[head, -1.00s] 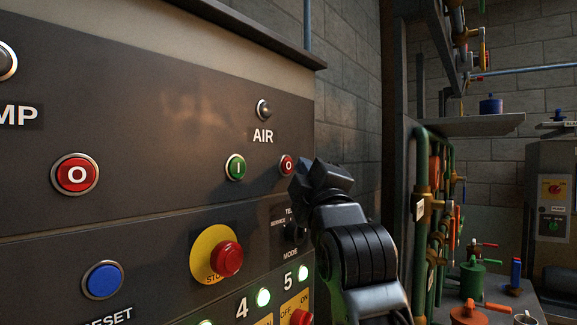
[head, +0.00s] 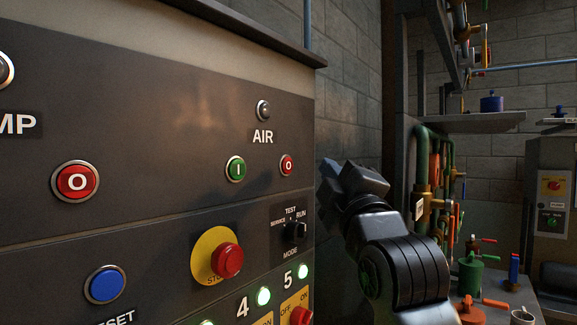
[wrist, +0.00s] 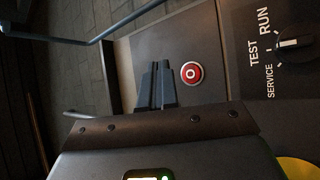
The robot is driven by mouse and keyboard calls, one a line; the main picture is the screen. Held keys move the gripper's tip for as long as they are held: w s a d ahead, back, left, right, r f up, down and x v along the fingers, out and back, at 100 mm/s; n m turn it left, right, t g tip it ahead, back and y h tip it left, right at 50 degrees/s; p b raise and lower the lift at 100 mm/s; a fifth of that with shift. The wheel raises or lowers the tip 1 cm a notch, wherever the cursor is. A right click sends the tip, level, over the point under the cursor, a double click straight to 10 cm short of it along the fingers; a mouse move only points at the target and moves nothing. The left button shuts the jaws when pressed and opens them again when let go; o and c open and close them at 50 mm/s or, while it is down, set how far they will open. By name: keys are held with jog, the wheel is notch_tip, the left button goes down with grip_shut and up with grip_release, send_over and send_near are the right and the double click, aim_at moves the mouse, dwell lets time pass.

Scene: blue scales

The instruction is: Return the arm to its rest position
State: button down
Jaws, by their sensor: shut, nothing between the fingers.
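My gripper (head: 328,178) is right of the control panel (head: 150,150) in the head view, beside its right edge and apart from the buttons. In the wrist view my gripper's two fingers (wrist: 157,85) are together, with nothing between them. The red O button (head: 287,166) under the AIR label is left of the gripper; it also shows just right of the fingers in the wrist view (wrist: 191,73). The green I button (head: 236,169) is beside it. My arm comes up from the lower right.
A yellow-backed red stop button (head: 228,260) and the MODE switch (head: 295,231) are lower on the panel. Green pipes (head: 421,170) with valves stand right of my arm. A shelf (head: 480,124) holds a blue item (head: 491,103). A grey cabinet (head: 551,190) stands far right.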

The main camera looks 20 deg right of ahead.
jog(key=s+f+m+g+y, duration=0.1)
jog(key=s+f+m, duration=0.1)
jog(key=s+f, duration=0.6)
jog(key=s+f+m+g, duration=0.1)
jog(key=s+f+g, duration=0.15)
jog(key=f, duration=0.95)
jog(key=s+f+m+y, duration=0.1)
jog(key=s+f+m, duration=0.1)
jog(key=s+f, duration=0.6)
jog(key=s+f+m+g, duration=0.1)
jog(key=s+f+m, duration=0.2)
jog(key=s, duration=0.6)
jog(key=s+f+m+g, duration=0.2)
jog(key=s+f, duration=0.1)
jog(key=s, duration=0.7)
jog(key=s+f+m+g, duration=0.1)
jog(key=s+f+m, duration=0.2)
jog(key=s, duration=0.7)
jog(key=shift+s+a+f+m+g, duration=0.2)
jog(key=shift+a+f+m+g, duration=0.1)
jog(key=shift+a+f+g, duration=0.05)
